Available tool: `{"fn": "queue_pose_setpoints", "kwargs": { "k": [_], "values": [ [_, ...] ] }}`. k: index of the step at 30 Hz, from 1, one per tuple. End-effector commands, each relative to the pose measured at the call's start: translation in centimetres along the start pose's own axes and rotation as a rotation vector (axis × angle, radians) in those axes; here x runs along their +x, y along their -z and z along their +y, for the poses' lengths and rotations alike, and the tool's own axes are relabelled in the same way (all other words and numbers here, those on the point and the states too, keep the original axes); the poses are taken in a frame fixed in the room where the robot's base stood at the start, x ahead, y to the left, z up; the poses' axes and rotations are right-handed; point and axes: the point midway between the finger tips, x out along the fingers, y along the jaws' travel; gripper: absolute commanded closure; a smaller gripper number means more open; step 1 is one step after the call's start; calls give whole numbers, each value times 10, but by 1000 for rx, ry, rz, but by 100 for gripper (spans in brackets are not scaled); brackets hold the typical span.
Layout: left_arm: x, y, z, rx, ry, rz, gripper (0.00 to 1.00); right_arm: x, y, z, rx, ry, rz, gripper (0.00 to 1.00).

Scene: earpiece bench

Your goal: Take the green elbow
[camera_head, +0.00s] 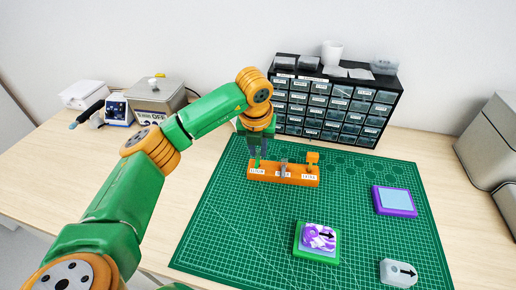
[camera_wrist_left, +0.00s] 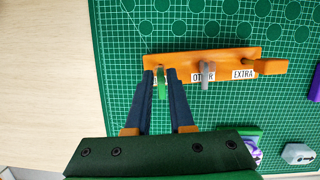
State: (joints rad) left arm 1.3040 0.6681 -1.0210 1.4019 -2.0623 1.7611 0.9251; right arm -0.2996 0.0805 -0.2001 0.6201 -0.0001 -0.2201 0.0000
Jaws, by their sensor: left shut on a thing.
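An orange stand (camera_head: 297,179) with white labels lies on the green cutting mat. The green elbow (camera_wrist_left: 161,84) is at the left end of the stand in the left wrist view, between the fingers of my left gripper (camera_wrist_left: 160,78). My left gripper (camera_head: 256,160) is shut on it, pointing down at the stand's left end in the head view. Most of the elbow is hidden by the fingers in the head view. A grey piece (camera_wrist_left: 207,72) is at the middle, by a partly covered label. An orange piece (camera_head: 312,158) is at the end labelled EXTRA. My right gripper is not in view.
On the mat (camera_head: 240,230) are a green-framed pad (camera_head: 318,256) with a purple-and-white piece, a purple-framed pad (camera_head: 395,201) and a pale block with an arrow (camera_head: 399,273). A black drawer cabinet (camera_head: 333,104) stands behind. The mat's left front is clear.

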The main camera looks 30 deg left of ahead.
Motion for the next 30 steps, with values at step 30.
{"fn": "queue_pose_setpoints", "kwargs": {
  "k": [30],
  "values": [
    [-52,-13,0,0,0,0,100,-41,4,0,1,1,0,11]
  ]
}}
